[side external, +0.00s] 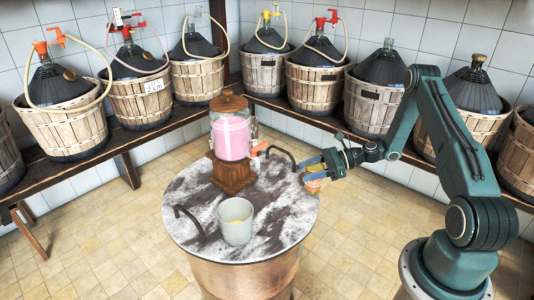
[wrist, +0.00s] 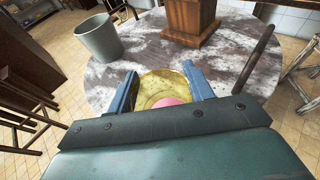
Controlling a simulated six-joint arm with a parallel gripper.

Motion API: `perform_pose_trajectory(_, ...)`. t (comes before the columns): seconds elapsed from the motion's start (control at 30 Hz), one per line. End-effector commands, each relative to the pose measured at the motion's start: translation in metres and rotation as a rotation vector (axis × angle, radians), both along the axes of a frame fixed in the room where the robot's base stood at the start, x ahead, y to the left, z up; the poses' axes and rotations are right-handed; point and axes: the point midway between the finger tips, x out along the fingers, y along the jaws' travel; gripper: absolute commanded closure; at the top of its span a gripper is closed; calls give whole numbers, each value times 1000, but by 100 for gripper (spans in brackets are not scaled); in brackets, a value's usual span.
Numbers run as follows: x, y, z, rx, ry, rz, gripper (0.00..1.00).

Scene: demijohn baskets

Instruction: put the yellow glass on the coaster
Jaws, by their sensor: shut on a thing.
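The yellow glass (wrist: 160,84) is clear and amber, between the two blue fingers of my gripper (wrist: 162,92) in the wrist view. My gripper is shut on it. In the side view my gripper (side external: 318,168) is at the right edge of the round marble table (side external: 283,196), and the glass (side external: 313,186) shows small below the fingers. A pink patch (wrist: 171,102) shows at the glass in the wrist view; I cannot tell whether it is inside or beyond it. I cannot make out the coaster clearly in either view.
A grey bucket (side external: 236,232) stands at the table's front, with something yellow showing in it. A pink-filled dispenser (side external: 231,138) on a wooden base (side external: 233,176) stands at the back. Dark curved handles (side external: 282,153) rise from the table. Basketed demijohns (side external: 63,122) line the wall benches.

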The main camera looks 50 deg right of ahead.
Motion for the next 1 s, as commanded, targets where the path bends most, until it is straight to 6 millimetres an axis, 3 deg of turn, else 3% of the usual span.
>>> perform_pose_trajectory(1.0, 0, 0, 6, 1, -1, 0, 98)
